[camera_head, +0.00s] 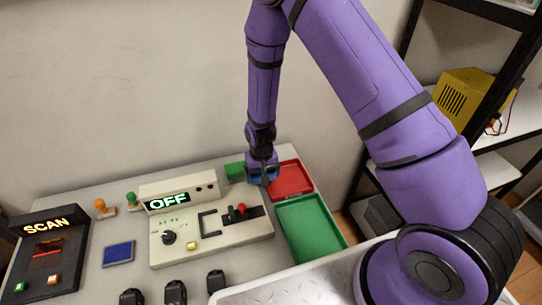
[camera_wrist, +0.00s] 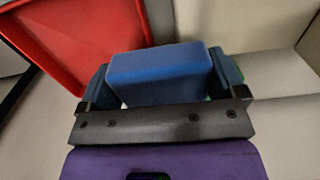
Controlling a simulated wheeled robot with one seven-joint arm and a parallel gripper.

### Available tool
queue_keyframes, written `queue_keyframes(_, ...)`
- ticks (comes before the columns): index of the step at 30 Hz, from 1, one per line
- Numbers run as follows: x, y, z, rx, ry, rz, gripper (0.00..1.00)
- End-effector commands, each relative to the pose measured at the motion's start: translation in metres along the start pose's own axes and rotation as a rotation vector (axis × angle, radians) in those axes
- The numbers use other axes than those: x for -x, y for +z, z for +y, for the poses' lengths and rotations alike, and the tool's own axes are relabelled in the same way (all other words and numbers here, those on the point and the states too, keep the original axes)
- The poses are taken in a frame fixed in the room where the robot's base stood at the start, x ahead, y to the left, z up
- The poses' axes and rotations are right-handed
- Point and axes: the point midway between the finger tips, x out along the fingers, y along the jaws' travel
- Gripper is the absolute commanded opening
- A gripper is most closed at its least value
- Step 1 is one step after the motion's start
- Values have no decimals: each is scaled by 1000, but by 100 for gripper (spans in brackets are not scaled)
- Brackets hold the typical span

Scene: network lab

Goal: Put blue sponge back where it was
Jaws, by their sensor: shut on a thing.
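The blue sponge (camera_wrist: 160,76) is a blue block between the two fingers of my gripper (camera_wrist: 165,85) in the wrist view. Both fingers sit against its sides. In the head view my gripper (camera_head: 263,174) points down over the back right of the table, beside the red tray (camera_head: 291,179). The sponge is mostly hidden there by the gripper. The red tray also shows in the wrist view (camera_wrist: 75,35), at the upper left of the sponge. I cannot tell whether the sponge touches the table.
A green block (camera_head: 235,171) lies just left of my gripper. A green tray (camera_head: 311,228) is in front of the red one. A control box reading OFF (camera_head: 180,196), a flat blue pad (camera_head: 118,254) and a SCAN device (camera_head: 45,254) stand further left. Black objects (camera_head: 175,292) line the front.

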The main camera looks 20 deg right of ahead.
Motion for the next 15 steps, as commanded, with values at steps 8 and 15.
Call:
queue_keyframes(8,-6,-57,32,-4,0,2,60)
queue_keyframes(15,-11,-101,58,-3,0,2,60)
